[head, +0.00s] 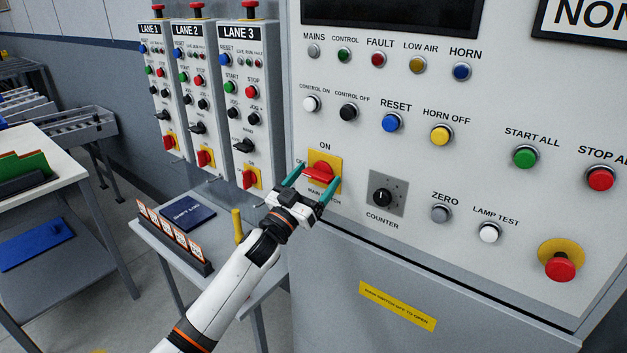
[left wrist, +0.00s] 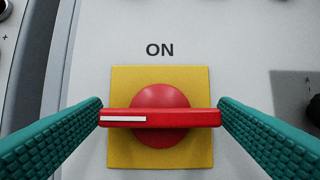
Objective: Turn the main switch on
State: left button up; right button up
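The main switch is a red rotary handle (head: 319,172) on a yellow square plate (head: 325,158), low on the left of the grey panel. In the left wrist view the handle (left wrist: 160,118) lies horizontal, its white line pointing left; ON is printed above the plate (left wrist: 190,78). My left gripper (head: 312,182) is at the switch with its teal fingers spread wide. In the left wrist view the fingertips (left wrist: 161,105) are at the handle's left and right ends; I cannot tell if they touch. The label left of the switch is partly hidden. My right gripper is not in view.
A counter knob (head: 382,197) sits right of the switch, and a red emergency button (head: 560,267) at lower right. Several push buttons are above. Narrow lane boxes (head: 247,118) with similar switches stand left. A small table (head: 265,283) with a blue book (head: 188,213) is below.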

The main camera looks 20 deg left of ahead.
pick_arm(q)
jog(key=c, duration=0.7)
